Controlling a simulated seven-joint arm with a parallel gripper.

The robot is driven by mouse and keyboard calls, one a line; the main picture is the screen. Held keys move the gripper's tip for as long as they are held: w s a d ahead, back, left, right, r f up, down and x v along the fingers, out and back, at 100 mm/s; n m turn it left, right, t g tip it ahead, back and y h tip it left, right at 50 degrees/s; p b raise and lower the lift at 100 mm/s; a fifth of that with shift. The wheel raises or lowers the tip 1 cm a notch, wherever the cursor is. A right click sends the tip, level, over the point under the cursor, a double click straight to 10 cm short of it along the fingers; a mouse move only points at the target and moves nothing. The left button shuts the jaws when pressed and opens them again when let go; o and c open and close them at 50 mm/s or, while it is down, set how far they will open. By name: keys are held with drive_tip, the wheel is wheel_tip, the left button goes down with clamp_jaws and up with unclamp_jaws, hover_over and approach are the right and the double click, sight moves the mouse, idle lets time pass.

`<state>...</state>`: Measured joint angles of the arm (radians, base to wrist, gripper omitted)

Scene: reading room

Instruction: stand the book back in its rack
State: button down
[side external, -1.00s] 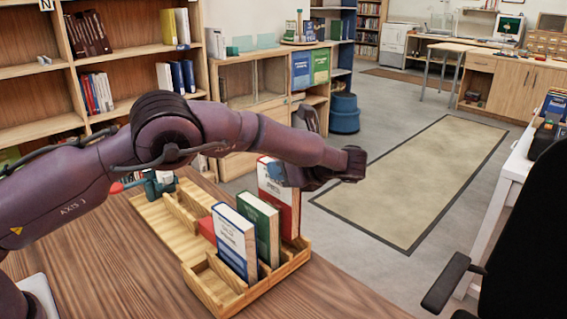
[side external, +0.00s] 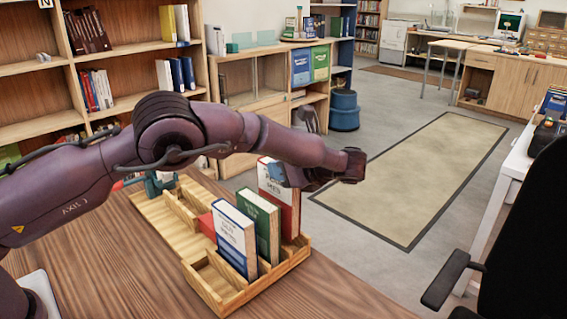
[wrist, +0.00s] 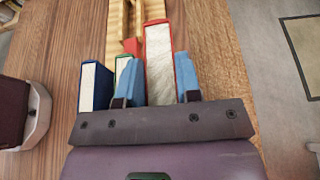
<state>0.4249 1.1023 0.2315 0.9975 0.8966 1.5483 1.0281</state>
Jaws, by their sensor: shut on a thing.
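My gripper (side external: 290,175) has its blue fingers shut on a red-and-white book (side external: 279,200), one finger on each side, as the wrist view shows (wrist: 161,78). This book is upright at the right end of the wooden rack (side external: 222,291). Its lower edge is behind the rack's wall, so I cannot tell whether it rests on the rack floor. A green book (side external: 260,225) and a blue-and-white book (side external: 235,240) stand upright in the rack, to the left of the held book.
A small red piece (side external: 207,226) lies in the rack behind the books. A teal object with a red tip (side external: 155,184) is at the rack's far end. The wooden table (side external: 120,265) is clear in front. A black chair (side external: 520,240) stands at right.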

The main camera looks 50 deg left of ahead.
drive_tip(key=shift+f, duration=1.2)
wheel_tip(320, 180, down, 2)
idle(0.8)
drive_tip(key=c, duration=0.7)
unclamp_jaws()
drive_tip(key=shift+c, duration=0.2)
drive_tip(key=shift+d, duration=0.1)
drive_tip(key=v, duration=1.2)
drive_tip(key=shift+d+r, duration=0.2)
drive_tip(key=shift+d, duration=0.15)
